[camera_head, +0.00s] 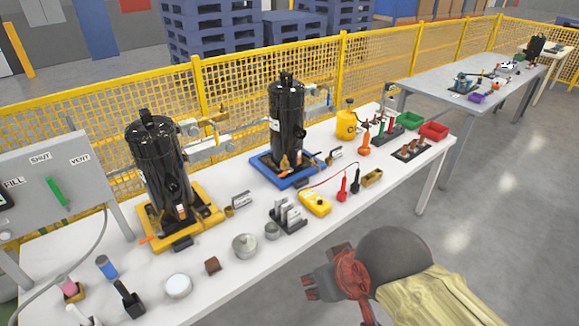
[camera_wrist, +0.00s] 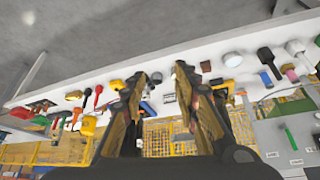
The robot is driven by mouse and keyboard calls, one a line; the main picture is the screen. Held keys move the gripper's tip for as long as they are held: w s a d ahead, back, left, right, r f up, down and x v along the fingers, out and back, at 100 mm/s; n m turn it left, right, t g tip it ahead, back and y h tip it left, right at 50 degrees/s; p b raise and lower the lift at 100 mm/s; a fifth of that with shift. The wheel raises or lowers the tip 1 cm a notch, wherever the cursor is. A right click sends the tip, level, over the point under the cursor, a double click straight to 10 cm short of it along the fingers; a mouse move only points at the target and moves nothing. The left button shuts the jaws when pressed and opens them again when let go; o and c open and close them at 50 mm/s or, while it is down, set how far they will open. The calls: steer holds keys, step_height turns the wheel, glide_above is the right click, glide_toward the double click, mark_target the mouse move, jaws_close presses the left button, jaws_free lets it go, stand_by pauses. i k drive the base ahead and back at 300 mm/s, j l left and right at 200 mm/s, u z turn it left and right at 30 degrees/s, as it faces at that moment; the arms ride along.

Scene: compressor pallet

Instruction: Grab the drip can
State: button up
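I cannot tell for certain which item is the drip can. The likeliest is a round grey metal can (camera_head: 245,245) near the front edge of the white table, left of a smaller metal cup (camera_head: 272,230). A wide, white-topped round tin (camera_head: 178,286) stands further left; its pale top also shows in the wrist view (camera_wrist: 233,58). My gripper (camera_head: 322,272) is in front of the table edge, right of these cans and apart from them. In the wrist view its two fingers (camera_wrist: 168,76) are spread with nothing held. They hide part of the table.
Two black compressors (camera_head: 158,165) (camera_head: 287,118) stand on yellow and blue bases. A brown block (camera_head: 212,265), a yellow meter (camera_head: 315,203) and a metal-plate rack (camera_head: 288,217) stand near the cans. A yellow mesh fence (camera_head: 232,105) runs behind. Floor right of the table is clear.

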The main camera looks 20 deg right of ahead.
mark_target(271, 229)
steer(key=k+l+u, duration=0.15)
steer(key=l, duration=0.3)
steer(key=k+l+u, duration=0.15)
steer(key=l, duration=0.3)
steer(key=k+l+u, duration=0.15)
steer(key=l, duration=0.25)
steer(key=k+l+u, duration=0.15)
steer(key=j+z, duration=0.1)
steer(key=z, duration=0.3)
steer(key=i+j+z, duration=0.1)
steer(key=z, duration=0.35)
steer(key=j+z, duration=0.2)
steer(key=z, duration=0.2)
steer(key=j+z, duration=0.15)
steer(key=j, duration=0.6)
steer(key=j+z, duration=0.2)
steer(key=j, duration=0.6)
steer(key=k+j+z, duration=0.15)
steer(key=j, duration=0.55)
